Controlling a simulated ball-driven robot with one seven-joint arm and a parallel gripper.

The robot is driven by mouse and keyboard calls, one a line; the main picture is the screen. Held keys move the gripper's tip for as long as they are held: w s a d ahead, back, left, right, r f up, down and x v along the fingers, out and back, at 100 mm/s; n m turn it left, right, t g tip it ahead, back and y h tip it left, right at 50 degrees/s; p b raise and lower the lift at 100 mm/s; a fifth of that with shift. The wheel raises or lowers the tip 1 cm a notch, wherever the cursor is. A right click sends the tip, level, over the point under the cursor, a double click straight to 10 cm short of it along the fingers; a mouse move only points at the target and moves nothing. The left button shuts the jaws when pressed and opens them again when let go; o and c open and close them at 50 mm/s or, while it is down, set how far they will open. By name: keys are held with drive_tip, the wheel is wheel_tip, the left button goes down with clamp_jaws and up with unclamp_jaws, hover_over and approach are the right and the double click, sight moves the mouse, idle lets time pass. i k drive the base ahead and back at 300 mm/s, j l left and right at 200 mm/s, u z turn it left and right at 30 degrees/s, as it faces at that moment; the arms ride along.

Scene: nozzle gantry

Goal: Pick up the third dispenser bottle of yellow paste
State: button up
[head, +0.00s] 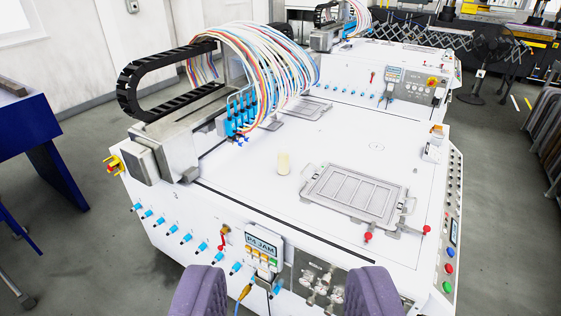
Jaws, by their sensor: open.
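A small pale-yellow bottle or cylinder (284,163) stands upright on the white machine top (240,185), left of the grey metal tray. It is the only such yellow item that I can make out; whether it is the third dispenser bottle I cannot tell. My gripper (286,295) shows as two purple-grey fingers at the bottom of the view. They are wide apart with nothing between them, on the near side of the machine and apart from the bottle.
A grey metal tray (358,193) with handles lies right of the bottle. A gantry with blue nozzles (240,115) and coloured hoses (270,55) stands behind left. A display reading "P4 JAM" (263,247) is on the front face. A blue table (30,125) stands at the left.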

sight(283, 153)
drive_tip(key=i+j, duration=0.3)
drive_tip(key=i, duration=0.25)
drive_tip(key=i+j, duration=0.3)
drive_tip(key=i, duration=0.25)
drive_tip(key=i+j+z, duration=0.1)
drive_tip(key=i+j, duration=0.15)
drive_tip(key=i, duration=0.25)
drive_tip(key=i+j, duration=0.35)
drive_tip(key=i, duration=0.2)
drive_tip(key=i+j, duration=0.35)
drive_tip(key=i, duration=0.2)
